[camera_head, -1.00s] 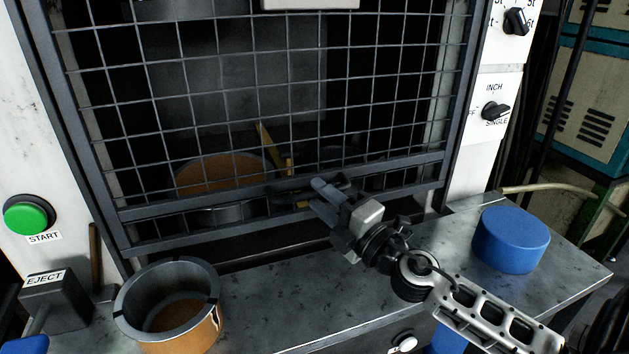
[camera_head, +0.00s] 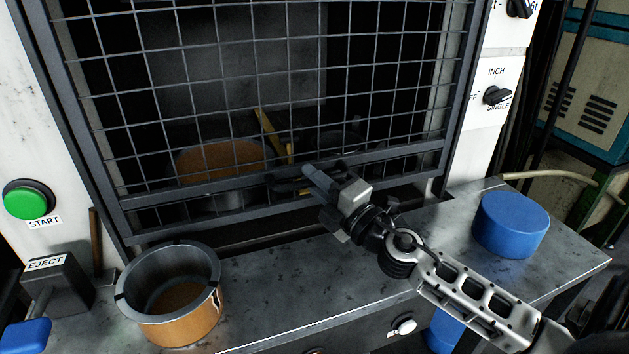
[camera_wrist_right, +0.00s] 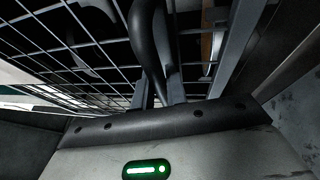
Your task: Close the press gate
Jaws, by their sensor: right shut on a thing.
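The press gate (camera_head: 144,225) is a dark frame with wire mesh across the press opening. Its bottom bar is low, with a narrow dark gap between it and the bench. My right gripper (camera_head: 308,178) is at the bottom bar, right of its middle, shut on the gate's handle. In the right wrist view the dark curved handle (camera_wrist_right: 150,45) runs between the fingers, with mesh beyond it. The fingers partly hide the handle in the head view. My left gripper is not in view.
Behind the mesh are an orange-brown round thing (camera_head: 222,158) and a yellow bar (camera_head: 268,135). A grey-rimmed orange pot (camera_head: 172,325) stands on the bench at front left, a blue cylinder (camera_head: 512,225) at right. The green START button (camera_head: 27,200) and EJECT lever box (camera_head: 58,285) are at left.

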